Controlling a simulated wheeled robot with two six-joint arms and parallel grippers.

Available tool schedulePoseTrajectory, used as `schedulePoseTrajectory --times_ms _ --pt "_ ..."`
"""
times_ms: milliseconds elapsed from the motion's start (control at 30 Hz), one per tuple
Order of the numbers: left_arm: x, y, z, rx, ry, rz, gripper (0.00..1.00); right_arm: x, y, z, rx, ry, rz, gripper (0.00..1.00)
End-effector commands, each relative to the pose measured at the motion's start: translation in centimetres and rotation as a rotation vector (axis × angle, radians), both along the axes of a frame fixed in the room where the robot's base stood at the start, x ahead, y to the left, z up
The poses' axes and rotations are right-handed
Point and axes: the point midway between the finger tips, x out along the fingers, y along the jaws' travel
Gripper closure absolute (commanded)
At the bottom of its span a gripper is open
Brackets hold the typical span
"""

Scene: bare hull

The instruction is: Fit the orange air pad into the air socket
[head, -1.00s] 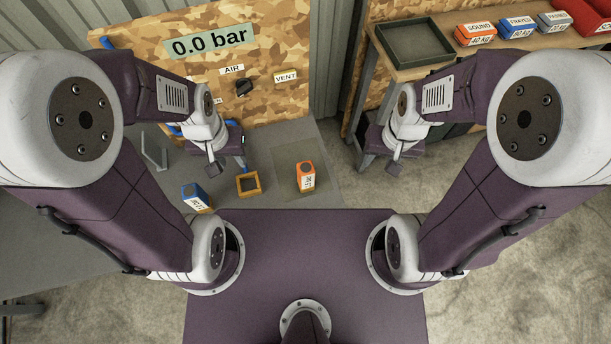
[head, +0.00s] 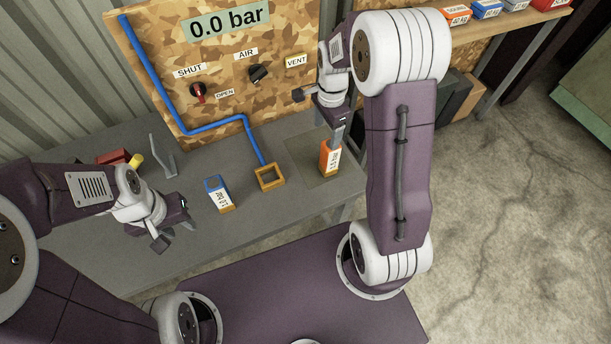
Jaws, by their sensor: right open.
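The orange air pad (head: 330,158), an upright block with a white label, stands on a lighter patch at the right of the grey bench. My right gripper (head: 337,137) is open and points down at the pad's top, its fingers close to it. Whether they touch the pad cannot be told. The air socket appears to be the square, ochre, open-topped frame (head: 258,180) left of the pad, where the blue pipe ends; it looks empty. My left gripper (head: 187,214) hangs over the bench at the left, apart from everything; its fingers are too small to read.
A blue labelled block (head: 219,195) stands left of the socket. A camouflage panel (head: 215,75) behind carries a 0.0 bar display (head: 228,20), a red shut/open knob (head: 199,92) and a black air/vent knob (head: 259,73). A grey bracket (head: 162,157) and a red-yellow object (head: 122,159) lie at the left.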

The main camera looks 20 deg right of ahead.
Motion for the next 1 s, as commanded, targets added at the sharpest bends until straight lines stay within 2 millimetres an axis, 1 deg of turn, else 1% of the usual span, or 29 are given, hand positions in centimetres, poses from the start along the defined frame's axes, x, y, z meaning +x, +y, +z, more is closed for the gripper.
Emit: schedulePoseTrajectory --times_ms 33,100,200,367,500,600,767,1000 --pt "0.0 0.0 -1.2 0.0 -0.001 0.0 0.64 -0.1 -0.5 -1.7 0.002 0.011 -0.012 0.29" --pt "0.0 0.0 -1.6 0.0 -0.001 0.0 0.64 -0.4 -0.8 -2.8 0.005 0.028 -0.023 0.29" --pt "0.0 0.0 -2.0 0.0 -0.001 0.0 0.64 -0.7 -1.2 -3.5 0.006 0.036 -0.033 0.29" --pt "0.0 0.0 -1.9 0.0 -0.001 -0.001 0.64 -0.7 -1.3 -3.6 0.007 0.038 -0.034 0.29" --pt "0.0 0.0 -2.1 0.0 -0.001 0.0 0.64 -0.8 -1.2 -5.9 0.008 0.042 -0.033 0.29" --pt "0.0 0.0 -2.1 0.0 -0.001 0.0 0.64 -0.8 -1.2 -7.0 0.007 0.039 -0.033 0.29" --pt "0.0 0.0 -2.2 0.0 -0.001 0.0 0.64 -0.8 -1.2 -7.5 0.007 0.038 -0.033 0.29" --pt "0.0 0.0 -2.4 0.0 -0.001 0.0 0.64 -1.0 -0.9 -11.7 0.008 0.039 -0.032 0.29"
